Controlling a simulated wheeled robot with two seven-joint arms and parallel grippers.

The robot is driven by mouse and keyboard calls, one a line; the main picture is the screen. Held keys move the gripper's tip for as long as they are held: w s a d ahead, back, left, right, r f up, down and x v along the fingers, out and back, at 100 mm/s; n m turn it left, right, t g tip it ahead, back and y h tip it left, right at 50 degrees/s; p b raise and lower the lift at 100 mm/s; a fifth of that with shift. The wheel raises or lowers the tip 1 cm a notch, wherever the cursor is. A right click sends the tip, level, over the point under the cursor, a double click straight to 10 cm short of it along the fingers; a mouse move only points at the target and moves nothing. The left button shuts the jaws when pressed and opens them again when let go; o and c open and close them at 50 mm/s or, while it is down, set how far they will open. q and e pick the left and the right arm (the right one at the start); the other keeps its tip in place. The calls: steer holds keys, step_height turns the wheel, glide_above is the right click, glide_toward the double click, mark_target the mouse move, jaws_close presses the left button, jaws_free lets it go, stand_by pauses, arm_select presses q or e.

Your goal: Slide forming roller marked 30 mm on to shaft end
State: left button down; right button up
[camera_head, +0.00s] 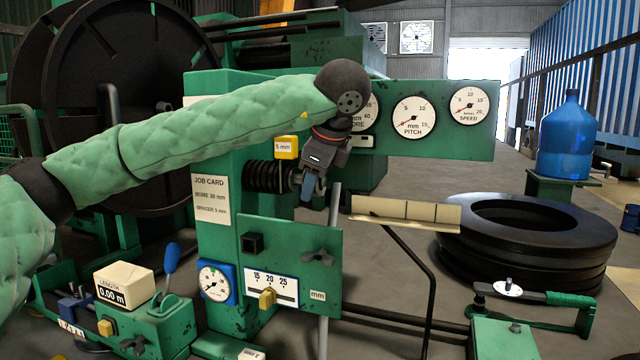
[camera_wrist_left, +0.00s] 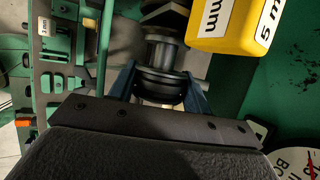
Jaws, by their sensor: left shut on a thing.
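My left gripper (camera_head: 308,193) points down at the end of the shaft on the green machine. Its blue fingers (camera_wrist_left: 160,95) stand on either side of a dark, stepped round part, which looks like the forming roller (camera_wrist_left: 160,78), and are shut on it. No 30 mm mark shows on it. In the head view the gripper mostly hides this part. Black ribbed rings (camera_head: 266,176) sit around the shaft just left of the gripper. I cannot tell how far the held part is over the shaft end. My right gripper is not in view.
A yellow 5 mm block (camera_head: 286,147) is close above the shaft; it also shows in the wrist view (camera_wrist_left: 225,22). A job card (camera_head: 209,199) reads bore 30 mm, spacer 5 mm. The gauge panel (camera_head: 447,141) is behind right. A cream tray (camera_head: 407,212) is right of the shaft.

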arm_select(q)
steer(key=shift+w+a, duration=0.15)
steer(key=shift+a, duration=0.3)
steer(key=shift+w+a+b, duration=0.25)
steer(key=shift+a+b, duration=0.45)
stand_by(0.5)
stand_by(0.4)
steer(key=c, duration=0.6)
jaws_free()
steer(key=shift+o, duration=0.6)
steer(key=shift+o, duration=1.2)
steer(key=shift+v, duration=2.3)
